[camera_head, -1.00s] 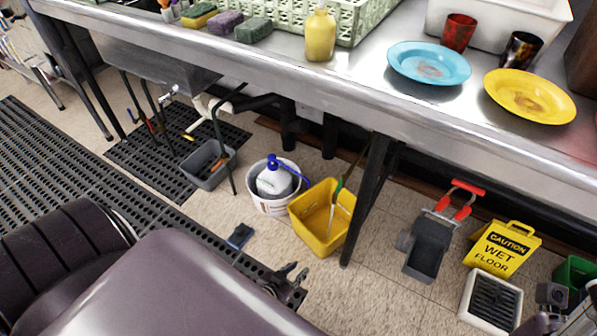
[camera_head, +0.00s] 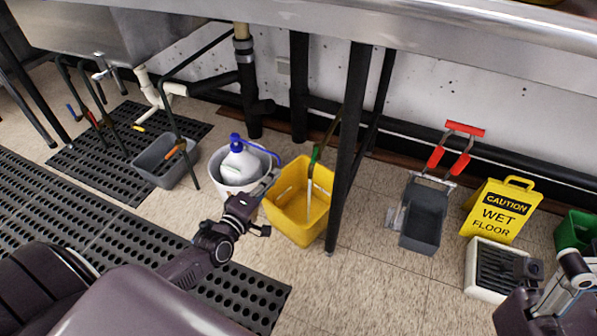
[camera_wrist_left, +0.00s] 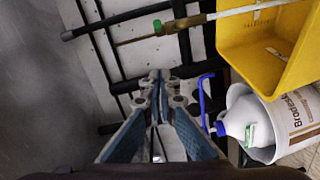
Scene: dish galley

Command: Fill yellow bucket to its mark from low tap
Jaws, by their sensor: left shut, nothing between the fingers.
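The yellow bucket (camera_head: 283,215) stands on the floor beside a dark table leg; its top also shows in the left wrist view (camera_wrist_left: 240,62). A brass pipe with a green handle (camera_head: 316,154), seemingly the low tap, reaches over it; the handle also shows in the wrist view (camera_wrist_left: 157,25). A thin pale line (camera_head: 309,188) runs from it into the bucket; I cannot tell whether it is water or a hose. No mark is readable. My left gripper (camera_head: 272,178) is shut and empty, in front of the bucket's left side. Part of my right arm (camera_head: 545,300) shows at bottom right.
A white bucket (camera_head: 228,178) holding a white jug (camera_head: 238,163) stands just left of the yellow one. A grey tub (camera_head: 160,168) is farther left. A dustpan (camera_head: 424,215), wet-floor sign (camera_head: 497,212) and green bin (camera_head: 574,237) stand right. The steel counter (camera_head: 420,25) hangs above.

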